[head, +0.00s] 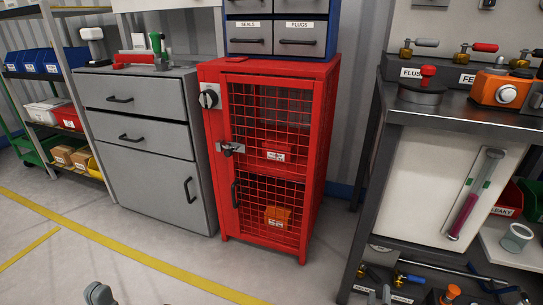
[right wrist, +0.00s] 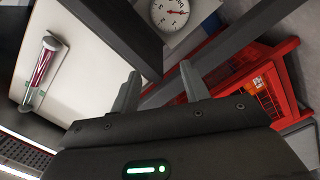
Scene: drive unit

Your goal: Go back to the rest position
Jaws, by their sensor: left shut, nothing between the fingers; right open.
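My left gripper (head: 98,293) shows only its tip at the bottom edge of the head view, shut and empty, over the floor in front of the grey drawer cabinet.
A red mesh cabinet (head: 213,133) stands in the middle, its door shut. The grey drawer cabinet (head: 150,165) is left of it. The dark workbench (head: 460,120) is at the right. Open floor (head: 150,270) with yellow lines lies in front. A dial gauge (right wrist: 171,12) shows in the right wrist view.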

